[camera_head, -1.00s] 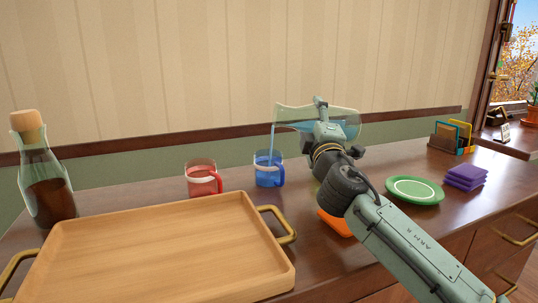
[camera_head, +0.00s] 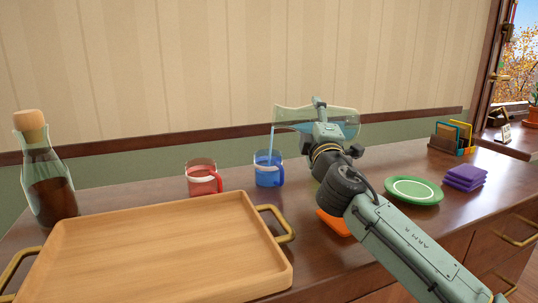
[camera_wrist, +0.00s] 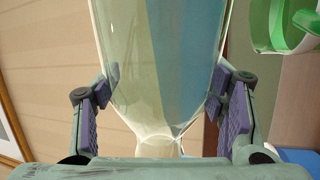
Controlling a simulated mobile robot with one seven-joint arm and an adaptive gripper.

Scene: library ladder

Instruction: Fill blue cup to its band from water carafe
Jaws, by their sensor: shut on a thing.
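The glass water carafe (camera_head: 290,117) is tipped nearly flat, mouth to the left, above the counter. My gripper (camera_head: 328,131) is shut on it; the wrist view shows the fingers (camera_wrist: 164,92) on both sides of the clear glass (camera_wrist: 130,60), with blue water (camera_wrist: 188,60) inside. A thin blue stream (camera_head: 272,140) falls from the mouth into the blue cup (camera_head: 268,178). The cup stands upright on the counter, its handle to the right and a pale band near its upper part. I cannot tell the water level against the band.
A red cup (camera_head: 202,182) stands left of the blue cup. A wooden tray (camera_head: 165,250) fills the front left, with a corked dark bottle (camera_head: 48,185) behind. An orange thing (camera_head: 334,223) is partly behind my arm. A green plate (camera_head: 412,190) and purple stack (camera_head: 466,177) lie right.

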